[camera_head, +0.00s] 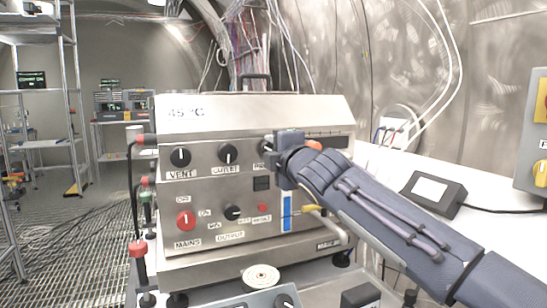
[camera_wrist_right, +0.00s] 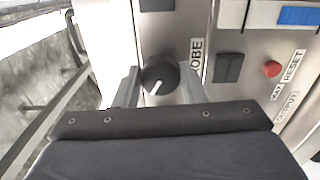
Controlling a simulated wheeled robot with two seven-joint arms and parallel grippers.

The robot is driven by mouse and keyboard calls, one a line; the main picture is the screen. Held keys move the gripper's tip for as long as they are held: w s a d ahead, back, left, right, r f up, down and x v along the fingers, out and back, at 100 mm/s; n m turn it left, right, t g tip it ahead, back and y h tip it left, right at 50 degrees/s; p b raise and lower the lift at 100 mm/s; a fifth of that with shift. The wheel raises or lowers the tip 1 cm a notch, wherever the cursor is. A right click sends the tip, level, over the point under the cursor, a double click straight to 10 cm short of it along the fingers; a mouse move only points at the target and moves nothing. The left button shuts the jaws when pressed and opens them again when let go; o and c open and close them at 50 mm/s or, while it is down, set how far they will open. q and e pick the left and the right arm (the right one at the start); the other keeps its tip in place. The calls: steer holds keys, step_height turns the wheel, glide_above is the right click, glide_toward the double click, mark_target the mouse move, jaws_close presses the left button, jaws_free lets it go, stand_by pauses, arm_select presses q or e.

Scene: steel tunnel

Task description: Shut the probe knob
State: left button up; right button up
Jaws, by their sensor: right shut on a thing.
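The probe knob (camera_wrist_right: 158,72) is a round black knob on the steel front panel, beside a label of which "OBE" shows in the right wrist view. Its white pointer line shows on its face. My right gripper (camera_wrist_right: 160,88) has one finger on each side of the knob and is shut on it. My left gripper is not in view.
The steel instrument box (camera_head: 190,106) also carries a vent knob (camera_head: 181,157), an outlet knob (camera_head: 228,153), a red mains knob (camera_head: 185,220) and a black output knob (camera_head: 232,212). A yellow lever (camera_head: 311,208) is below my right arm. A black box (camera_head: 433,194) lies on the white bench.

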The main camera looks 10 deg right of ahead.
steer(key=m+b, duration=0.1)
steer(key=m, duration=0.2)
steer(key=m+b, duration=0.1)
steer(key=m, duration=0.3)
steer(key=m+b, duration=0.2)
steer(key=m, duration=0.2)
steer(key=shift+a+f, duration=0.1)
steer(key=shift+f, duration=0.15)
steer(key=shift+m, duration=0.4)
steer(key=o, duration=1)
steer(key=shift+r, duration=0.1)
steer(key=shift+s, duration=0.1)
steer(key=s, duration=0.2)
steer(key=s+d+b, duration=0.1)
steer(key=s, duration=0.4)
steer(key=shift+s+d+b, duration=0.25)
steer(key=shift+d+b, duration=0.05)
